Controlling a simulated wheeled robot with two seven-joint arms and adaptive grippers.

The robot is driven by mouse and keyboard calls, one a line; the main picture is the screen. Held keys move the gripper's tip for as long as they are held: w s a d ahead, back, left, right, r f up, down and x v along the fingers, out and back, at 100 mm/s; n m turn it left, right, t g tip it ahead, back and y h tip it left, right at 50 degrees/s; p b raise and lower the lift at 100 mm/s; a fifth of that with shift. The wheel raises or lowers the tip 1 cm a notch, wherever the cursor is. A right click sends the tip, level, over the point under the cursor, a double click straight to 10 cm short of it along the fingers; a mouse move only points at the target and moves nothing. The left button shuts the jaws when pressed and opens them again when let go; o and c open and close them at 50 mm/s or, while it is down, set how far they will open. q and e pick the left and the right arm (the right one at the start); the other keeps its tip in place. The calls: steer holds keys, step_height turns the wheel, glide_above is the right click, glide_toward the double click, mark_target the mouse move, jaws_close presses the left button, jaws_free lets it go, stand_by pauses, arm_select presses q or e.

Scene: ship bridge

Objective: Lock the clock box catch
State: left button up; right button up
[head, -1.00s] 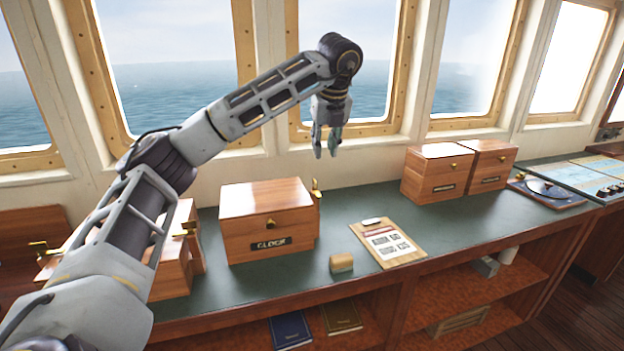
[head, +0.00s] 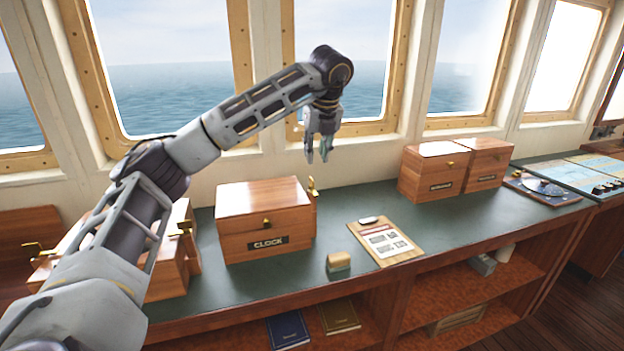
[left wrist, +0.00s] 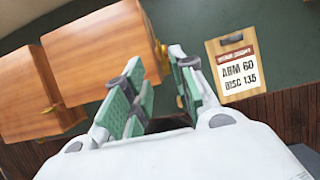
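The clock box (head: 236,243) is a wooden box labelled CLOCK on the green counter, and its lid is down. My left gripper (head: 318,157) hangs fingers down, above and behind the box's right side, touching nothing. In the left wrist view its green-padded fingers (left wrist: 160,85) are apart and empty. That view shows the box top (left wrist: 95,50) and a brass fitting (left wrist: 161,54) at its right edge. My right gripper is out of view.
A clipboard (head: 386,242) and a small tan-and-green block (head: 339,263) lie right of the clock box. Two closed wooden boxes (head: 432,175) stand farther right. More wooden boxes (head: 172,268) are at left, partly behind my left arm. Windows stand behind the counter.

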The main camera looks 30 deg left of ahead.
mark_target(311, 179)
arm_select(q)
steer(key=x, duration=0.8)
steer(key=shift+w+a+f, duration=0.1)
steer(key=shift+a+f, duration=0.1)
steer(key=shift+f, duration=0.15)
steer(key=shift+w+a+f, duration=0.2)
steer(key=shift+f, duration=0.6)
jaws_close()
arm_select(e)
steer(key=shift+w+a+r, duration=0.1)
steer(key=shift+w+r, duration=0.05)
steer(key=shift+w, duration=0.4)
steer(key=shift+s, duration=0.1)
